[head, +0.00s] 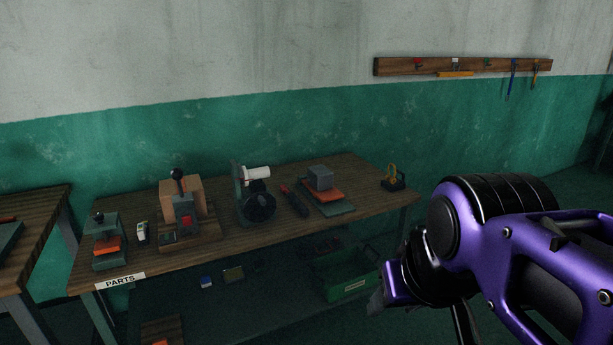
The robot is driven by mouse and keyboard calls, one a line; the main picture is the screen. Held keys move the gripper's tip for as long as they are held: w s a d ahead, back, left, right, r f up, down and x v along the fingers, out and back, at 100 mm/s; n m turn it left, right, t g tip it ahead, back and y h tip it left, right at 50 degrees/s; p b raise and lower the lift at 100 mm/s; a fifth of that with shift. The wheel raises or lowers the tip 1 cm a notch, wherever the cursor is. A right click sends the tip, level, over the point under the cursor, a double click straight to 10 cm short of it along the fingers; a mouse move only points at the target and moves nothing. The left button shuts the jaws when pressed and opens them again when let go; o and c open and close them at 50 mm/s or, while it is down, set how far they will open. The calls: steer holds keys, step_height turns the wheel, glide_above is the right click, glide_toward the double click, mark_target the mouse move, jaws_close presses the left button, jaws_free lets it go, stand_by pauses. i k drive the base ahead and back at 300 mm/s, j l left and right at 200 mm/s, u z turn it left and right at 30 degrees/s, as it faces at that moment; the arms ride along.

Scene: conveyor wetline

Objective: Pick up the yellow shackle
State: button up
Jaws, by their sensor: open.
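A small yellow loop that looks like the yellow shackle (391,169) stands upright at the right end of the wooden parts table. It rises from a small black block (394,184); I cannot tell how the two are joined. My purple and black arm comes in from the right, in front of the table. My gripper (376,302) is at its lower left end, small and dark in this view, below and in front of the shackle. It is apart from the shackle and open, and I see nothing held in it.
The table (350,218) also bears a grey block on orange and green plates (320,178), a dark red-ended tool (294,200), a green machine with a white cylinder (256,174) and a lever device (182,205). A green crate (350,290) sits below. A tool rail (470,66) hangs on the wall.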

mark_target(391, 183)
steer(key=i+l+u, duration=0.3)
steer(key=i+l, duration=0.2)
steer(key=l, duration=0.2)
steer(key=i+l+u, duration=0.15)
steer(key=l, duration=0.25)
steer(key=i+l+u, duration=0.15)
steer(key=i+l, duration=0.3)
steer(key=l, duration=0.2)
steer(key=i+l, duration=0.15)
steer(key=l, duration=0.2)
steer(key=i+l, duration=0.15)
steer(key=l, duration=0.2)
steer(key=i+l, duration=0.15)
steer(key=l, duration=0.2)
steer(key=i+l+u, duration=0.1)
steer(key=l, duration=0.2)
steer(key=i, duration=0.05)
